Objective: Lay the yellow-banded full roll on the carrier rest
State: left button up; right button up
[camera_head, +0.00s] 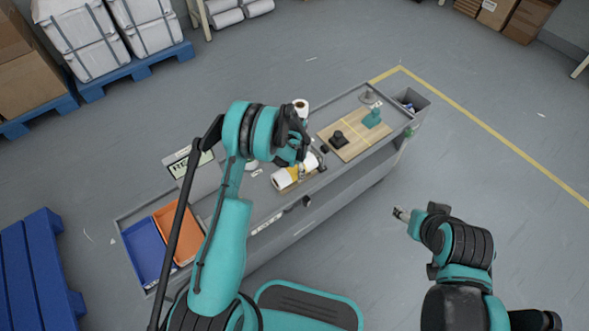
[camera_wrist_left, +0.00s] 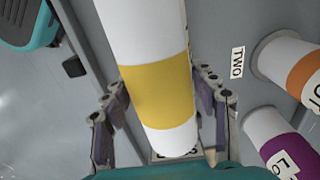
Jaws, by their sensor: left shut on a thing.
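The yellow-banded roll (camera_head: 283,178), white with a broad yellow band, lies lengthwise under my left gripper (camera_head: 295,165) over the bench. It fills the middle of the left wrist view (camera_wrist_left: 155,95). My left gripper's fingers (camera_wrist_left: 160,105) are on both sides of the roll around the band, and the gripper is shut on it. I cannot tell whether the roll touches the surface under it. The carrier rest cannot be made out clearly beneath the roll and gripper. My right gripper (camera_head: 403,214) is off the bench's near right side, its jaw state unclear.
The grey bench (camera_head: 258,245) has a blue tray (camera_head: 148,250) and an orange tray (camera_head: 178,226) at its left. A wooden board (camera_head: 350,148) with small tools is at the right. Orange-banded (camera_wrist_left: 280,60) and purple-banded (camera_wrist_left: 265,125) rolls stand near the gripper.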

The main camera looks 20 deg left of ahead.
pick_arm(q)
jog(key=shift+f, duration=0.15)
jog(key=o, duration=1.8)
notch_tip(320, 180, up, 12)
jog(key=shift+r, duration=0.1)
